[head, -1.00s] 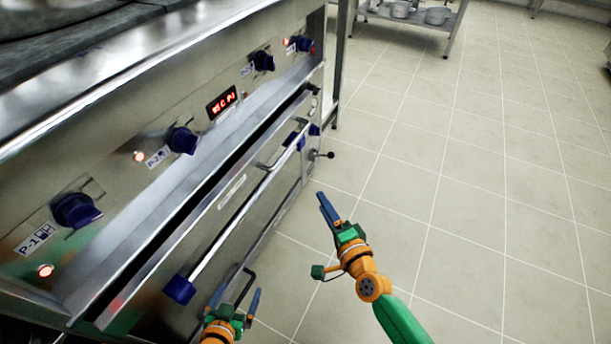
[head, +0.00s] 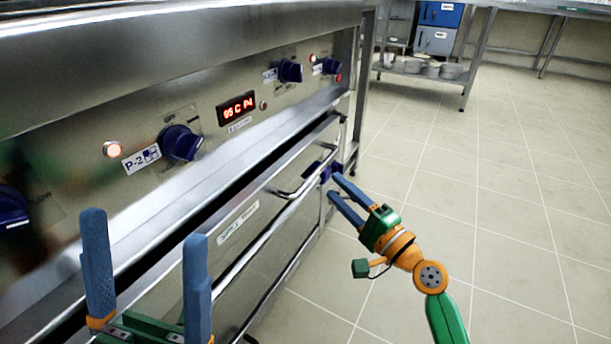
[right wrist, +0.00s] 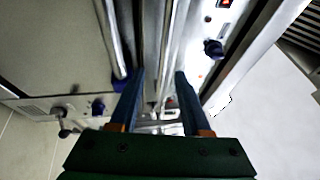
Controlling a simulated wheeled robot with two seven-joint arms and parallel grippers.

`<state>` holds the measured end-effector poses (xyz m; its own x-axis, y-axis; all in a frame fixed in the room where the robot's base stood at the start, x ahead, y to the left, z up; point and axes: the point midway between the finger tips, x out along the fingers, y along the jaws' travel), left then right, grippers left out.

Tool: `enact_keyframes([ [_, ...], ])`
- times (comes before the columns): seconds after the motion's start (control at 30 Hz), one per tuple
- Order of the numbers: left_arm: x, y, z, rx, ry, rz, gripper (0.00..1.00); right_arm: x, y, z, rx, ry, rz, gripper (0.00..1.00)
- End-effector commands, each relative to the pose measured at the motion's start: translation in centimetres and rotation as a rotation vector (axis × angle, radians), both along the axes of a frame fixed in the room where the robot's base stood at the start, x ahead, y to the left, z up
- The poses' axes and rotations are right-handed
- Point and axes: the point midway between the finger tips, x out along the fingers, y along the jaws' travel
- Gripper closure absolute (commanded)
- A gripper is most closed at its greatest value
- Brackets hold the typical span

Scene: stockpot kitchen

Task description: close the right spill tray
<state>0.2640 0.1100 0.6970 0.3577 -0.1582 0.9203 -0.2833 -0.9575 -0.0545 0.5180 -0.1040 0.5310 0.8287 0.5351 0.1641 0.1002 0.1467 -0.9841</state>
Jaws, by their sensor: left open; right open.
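The stove front fills the left of the head view. Below its control panel, a long metal tray-like front (head: 290,160) stands out with a dark gap behind its upper edge; I take it for the right spill tray. A small bracket handle (head: 300,188) is on it near its far end. My right gripper (head: 333,186) is open and empty, with its fingertips close to the far end of the front; contact cannot be told. In the right wrist view, its spread fingers (right wrist: 160,74) straddle long metal edges in the picture. My left gripper (head: 144,225) is open and empty in the foreground.
Blue knobs (head: 180,143) and a red display (head: 237,108) sit on the control panel. A long bar handle (head: 255,245) runs below the tray front. A shelf with pots (head: 425,68) stands far back. The tiled floor (head: 480,200) on the right is clear.

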Motion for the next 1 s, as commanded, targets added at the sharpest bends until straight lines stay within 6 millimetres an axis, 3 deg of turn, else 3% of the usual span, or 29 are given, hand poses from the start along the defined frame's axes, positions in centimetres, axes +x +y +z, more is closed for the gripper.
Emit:
enact_keyframes([
  [0.4, -0.8, 0.4, -0.2, -0.027, -0.077, -0.005, 0.0, 5.4, 3.6, 1.4, 0.009, -0.007, 0.006, 0.53],
  [0.67, -0.8, 0.4, -0.1, -0.029, -0.084, -0.006, 0.0, 5.7, 3.8, 1.5, 0.007, -0.005, 0.006, 0.53],
  [0.83, -0.9, 0.4, -0.1, -0.029, -0.084, -0.006, 0.0, 5.7, 3.8, 1.5, 0.007, -0.005, 0.005, 0.96],
  [0.87, -0.9, 0.4, -0.1, -0.029, -0.084, -0.006, 0.0, 5.7, 3.8, 1.5, 0.007, -0.005, 0.005, 1.0],
  [1.0, -0.9, 0.4, -0.1, -0.029, -0.084, -0.007, 0.0, 5.7, 3.8, 1.5, 0.007, -0.005, 0.005, 1.0],
])
